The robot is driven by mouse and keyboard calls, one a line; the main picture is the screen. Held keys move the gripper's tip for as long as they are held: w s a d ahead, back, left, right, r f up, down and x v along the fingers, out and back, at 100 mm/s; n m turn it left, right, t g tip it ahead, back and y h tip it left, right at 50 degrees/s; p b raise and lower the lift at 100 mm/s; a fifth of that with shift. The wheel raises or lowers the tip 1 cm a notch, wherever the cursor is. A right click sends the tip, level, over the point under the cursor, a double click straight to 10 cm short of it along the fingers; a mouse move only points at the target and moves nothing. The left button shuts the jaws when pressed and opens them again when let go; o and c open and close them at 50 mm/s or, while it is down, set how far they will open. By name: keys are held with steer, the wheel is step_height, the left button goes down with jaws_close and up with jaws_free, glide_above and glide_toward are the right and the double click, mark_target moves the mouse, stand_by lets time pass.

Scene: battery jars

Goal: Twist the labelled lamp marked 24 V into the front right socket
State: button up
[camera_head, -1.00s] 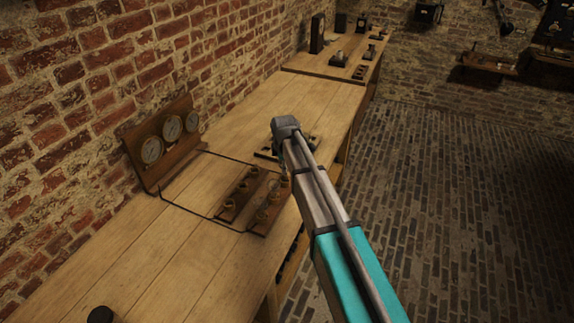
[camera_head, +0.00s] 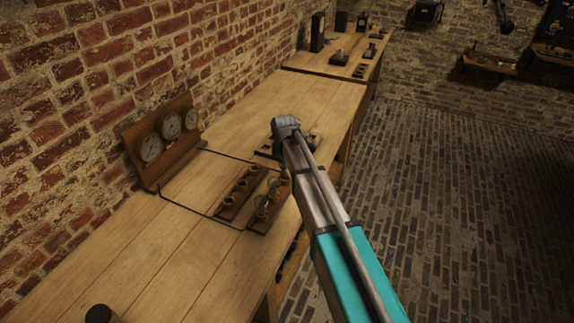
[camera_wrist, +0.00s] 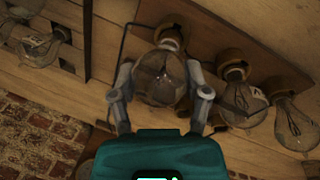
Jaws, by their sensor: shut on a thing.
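In the wrist view, my gripper (camera_wrist: 160,78) is shut on a clear glass lamp (camera_wrist: 158,85), one finger on each side of the bulb. The lamp's neck points at a brass socket (camera_wrist: 172,32) on a wooden board (camera_wrist: 212,35); I cannot tell how far it is in. No 24 V marking is readable on it. Two more glass lamps (camera_wrist: 240,98) (camera_wrist: 296,125) stand at the sockets beside it, to the right. In the head view, the socket board (camera_head: 259,226) lies beside my arm, which mostly hides the gripper.
A second socket board (camera_head: 228,211) lies left of the first. A gauge panel (camera_head: 160,135) stands against the brick wall. A dark tray (camera_head: 265,153) sits behind my wrist; loose lamps (camera_wrist: 38,45) show in the wrist view's upper left.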

steer(key=shift+f+b, duration=0.65)
steer(key=shift+b, duration=0.05)
stand_by(0.8)
stand_by(0.5)
steer(key=m, duration=0.3)
steer(key=shift+m+h, duration=0.6)
steer(key=shift+m, duration=1.1)
steer(key=shift+m, duration=0.3)
steer(key=shift+m, duration=0.3)
steer(key=m+g, duration=0.1)
steer(key=m, duration=0.4)
steer(key=shift+h, duration=0.4)
steer(key=shift+m, duration=0.3)
